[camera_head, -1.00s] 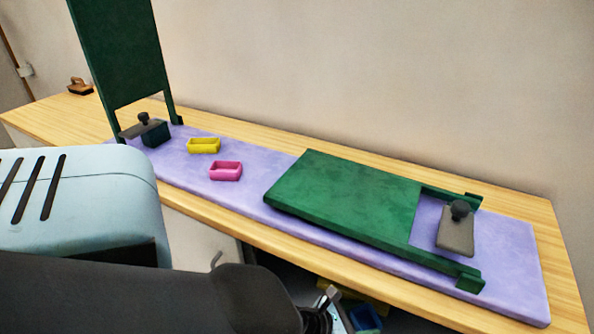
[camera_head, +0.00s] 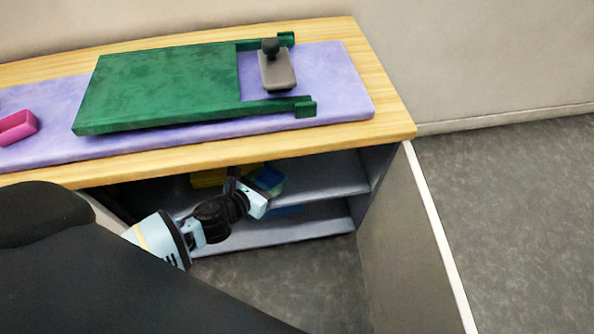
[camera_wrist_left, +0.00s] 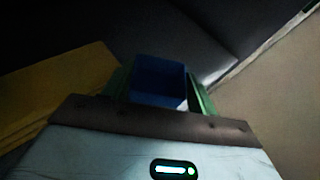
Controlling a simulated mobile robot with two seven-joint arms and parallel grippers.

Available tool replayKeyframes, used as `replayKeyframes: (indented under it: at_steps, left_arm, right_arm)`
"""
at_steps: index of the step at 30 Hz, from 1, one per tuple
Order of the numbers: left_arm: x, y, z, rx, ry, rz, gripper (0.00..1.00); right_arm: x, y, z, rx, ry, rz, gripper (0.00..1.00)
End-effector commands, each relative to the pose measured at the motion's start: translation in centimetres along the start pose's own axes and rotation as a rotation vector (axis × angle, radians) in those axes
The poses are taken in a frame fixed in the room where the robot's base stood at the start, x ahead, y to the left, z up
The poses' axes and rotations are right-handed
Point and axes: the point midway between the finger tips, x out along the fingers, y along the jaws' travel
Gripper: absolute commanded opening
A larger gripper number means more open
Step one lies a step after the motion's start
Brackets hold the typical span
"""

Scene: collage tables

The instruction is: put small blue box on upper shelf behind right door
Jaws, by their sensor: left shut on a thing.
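A small blue box (camera_wrist_left: 158,80) sits between the green-edged fingers of my left gripper (camera_wrist_left: 160,95) in the left wrist view. In the head view my left gripper (camera_head: 263,187) is shut on it inside the open cabinet, at the level of the upper shelf (camera_head: 335,176). The box (camera_head: 270,178) is partly hidden there by the gripper. I cannot tell whether the box touches the shelf. The right door (camera_head: 412,250) stands open. My right gripper is not in view.
A yellow thing (camera_head: 208,179) is left of the gripper inside the cabinet. A blue patch (camera_head: 287,211) shows on the lower shelf (camera_head: 320,226). The upper shelf is clear to the right. Above are the tabletop (camera_head: 390,125) and a green frame (camera_head: 165,85).

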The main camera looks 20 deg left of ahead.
Motion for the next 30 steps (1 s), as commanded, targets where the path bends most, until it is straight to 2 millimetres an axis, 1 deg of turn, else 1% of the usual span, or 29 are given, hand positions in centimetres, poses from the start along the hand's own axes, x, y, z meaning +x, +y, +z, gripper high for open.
replayKeyframes:
  at_steps: [1, 6, 9, 12, 15, 22, 26, 30]
  left_arm:
    - [1.2, -0.6, 0.3, -0.001, -0.003, -0.001, 0.34]
    - [4.6, -2.4, 1.2, -0.001, -0.002, -0.001, 0.34]
    - [6.2, -3.2, 1.6, -0.001, 0.000, -0.001, 0.34]
    - [7.5, -3.9, 2.0, -0.001, 0.001, 0.000, 0.34]
    - [8.1, -4.2, 2.2, 0.001, 0.002, -0.001, 0.34]
    - [8.3, -4.3, 2.2, 0.001, 0.001, -0.001, 0.34]
    - [8.7, -4.3, 0.9, -0.002, 0.004, 0.000, 0.34]
    - [9.4, -4.4, -0.8, -0.002, 0.005, -0.001, 0.34]
  right_arm:
    - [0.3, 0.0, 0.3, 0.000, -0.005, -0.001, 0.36]
    - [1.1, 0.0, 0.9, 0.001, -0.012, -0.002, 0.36]
    - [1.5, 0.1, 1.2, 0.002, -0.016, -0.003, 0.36]
    - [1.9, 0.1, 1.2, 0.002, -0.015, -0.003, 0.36]
    - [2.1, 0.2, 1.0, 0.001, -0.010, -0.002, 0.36]
    - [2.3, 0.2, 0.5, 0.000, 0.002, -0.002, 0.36]
    - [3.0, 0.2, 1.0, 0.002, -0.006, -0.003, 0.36]
    - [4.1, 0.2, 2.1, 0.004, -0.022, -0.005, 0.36]
